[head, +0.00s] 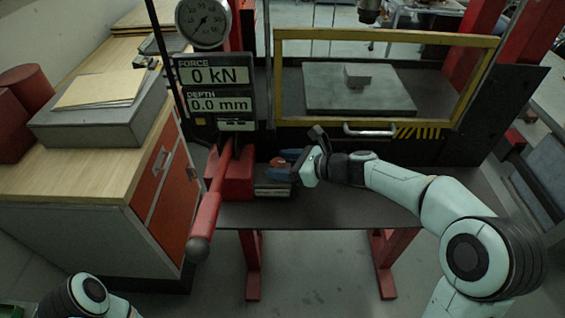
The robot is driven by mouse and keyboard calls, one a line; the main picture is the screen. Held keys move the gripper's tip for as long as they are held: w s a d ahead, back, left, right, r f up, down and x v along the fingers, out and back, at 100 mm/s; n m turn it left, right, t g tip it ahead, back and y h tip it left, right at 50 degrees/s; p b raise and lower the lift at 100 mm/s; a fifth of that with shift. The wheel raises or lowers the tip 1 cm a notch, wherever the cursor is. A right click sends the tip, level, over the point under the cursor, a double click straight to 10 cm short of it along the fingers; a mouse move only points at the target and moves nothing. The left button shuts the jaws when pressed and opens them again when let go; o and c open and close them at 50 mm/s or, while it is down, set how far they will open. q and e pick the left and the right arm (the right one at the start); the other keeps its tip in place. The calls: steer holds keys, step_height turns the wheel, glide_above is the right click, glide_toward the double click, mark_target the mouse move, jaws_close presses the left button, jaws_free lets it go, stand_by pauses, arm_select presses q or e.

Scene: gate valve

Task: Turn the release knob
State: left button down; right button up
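The release knob appears as a small red piece (278,162) low on the press, at the right of the red pump body (235,179). My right gripper (283,165) is at the knob, with its blue fingers above and below it. The fingers partly hide the knob, and I cannot tell whether they touch it. Only a rounded part of my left arm shows at the bottom left. My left gripper is out of view.
A red pump lever (211,205) slants down toward me, left of the gripper. A yellow-framed guard (388,123) with a handle (369,130) is above my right forearm. Displays (213,74) read 0 kN and 0.0 mm. A wooden-topped cabinet (75,185) stands left.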

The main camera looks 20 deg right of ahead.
stand_by(0.3)
steer(key=v, duration=1.3)
steer(key=shift+r, duration=0.25)
steer(key=shift+s, duration=0.1)
